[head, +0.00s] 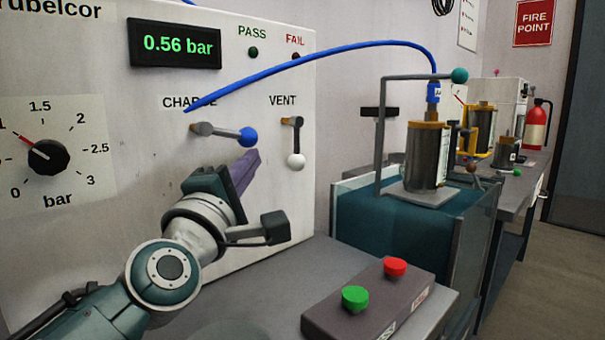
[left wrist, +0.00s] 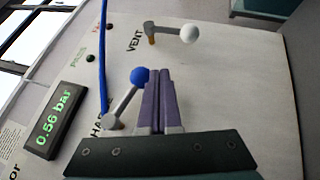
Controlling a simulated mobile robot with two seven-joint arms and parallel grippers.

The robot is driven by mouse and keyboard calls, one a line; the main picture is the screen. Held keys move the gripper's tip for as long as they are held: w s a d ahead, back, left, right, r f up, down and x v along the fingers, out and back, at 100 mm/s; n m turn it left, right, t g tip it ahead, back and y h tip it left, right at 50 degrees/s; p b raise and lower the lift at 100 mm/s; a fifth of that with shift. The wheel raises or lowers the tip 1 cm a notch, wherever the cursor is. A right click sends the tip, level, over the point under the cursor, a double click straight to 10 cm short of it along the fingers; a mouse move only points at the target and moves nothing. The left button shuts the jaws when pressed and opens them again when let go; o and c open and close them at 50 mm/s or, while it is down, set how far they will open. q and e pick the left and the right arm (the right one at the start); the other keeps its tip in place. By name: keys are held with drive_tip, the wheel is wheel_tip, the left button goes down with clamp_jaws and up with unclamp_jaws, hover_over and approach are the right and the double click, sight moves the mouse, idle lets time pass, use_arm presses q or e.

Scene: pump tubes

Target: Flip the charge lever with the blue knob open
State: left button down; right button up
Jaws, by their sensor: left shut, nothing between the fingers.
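The charge lever (head: 222,131) sticks out from the white panel below the CHARGE label and lies nearly level, pointing right. Its blue knob (head: 248,137) is at the right end. In the left wrist view the blue knob (left wrist: 139,76) shows just left of the fingertips. My left gripper (head: 252,158) is shut and empty, with its purple fingers together just below the knob. The fingertips (left wrist: 158,73) look very close to the knob; I cannot tell whether they touch it. My right gripper is not in view.
The vent lever (head: 297,135) with a white knob (head: 296,160) hangs down to the right. The display (head: 175,44) reads 0.56 bar. A blue hose (head: 330,48) arches over the panel. A button box (head: 370,300) sits on the bench, and a water tank (head: 400,230) stands right.

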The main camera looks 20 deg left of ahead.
use_arm(q)
drive_tip(key=v, duration=1)
drive_tip(key=shift+p, duration=0.3)
